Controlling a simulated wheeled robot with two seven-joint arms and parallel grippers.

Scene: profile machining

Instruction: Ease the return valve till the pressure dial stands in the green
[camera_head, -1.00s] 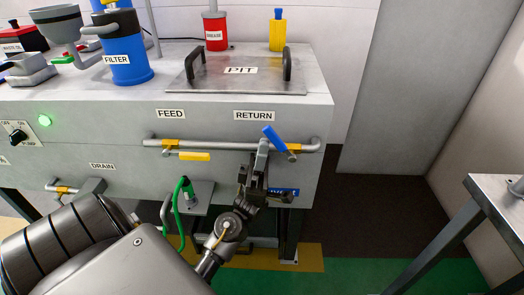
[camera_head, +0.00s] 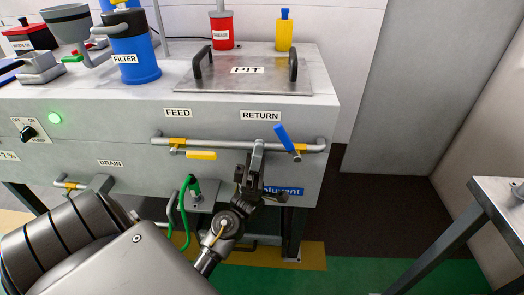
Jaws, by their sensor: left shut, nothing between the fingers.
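The return valve's blue lever (camera_head: 284,138) stands steeply on the pipe under the RETURN label (camera_head: 260,115), its top leaning left. My left gripper (camera_head: 257,150) is shut and empty, just left of the lever, in front of the pipe. A small gap shows between its fingertips and the lever. No pressure dial can be seen in this view. My right gripper is not in view.
The feed valve's yellow lever (camera_head: 201,156) lies level on the same pipe (camera_head: 225,143). A green hose (camera_head: 183,205) hangs below. The PIT plate (camera_head: 247,83) and the blue FILTER can (camera_head: 131,58) are on top. A table (camera_head: 495,200) stands at right.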

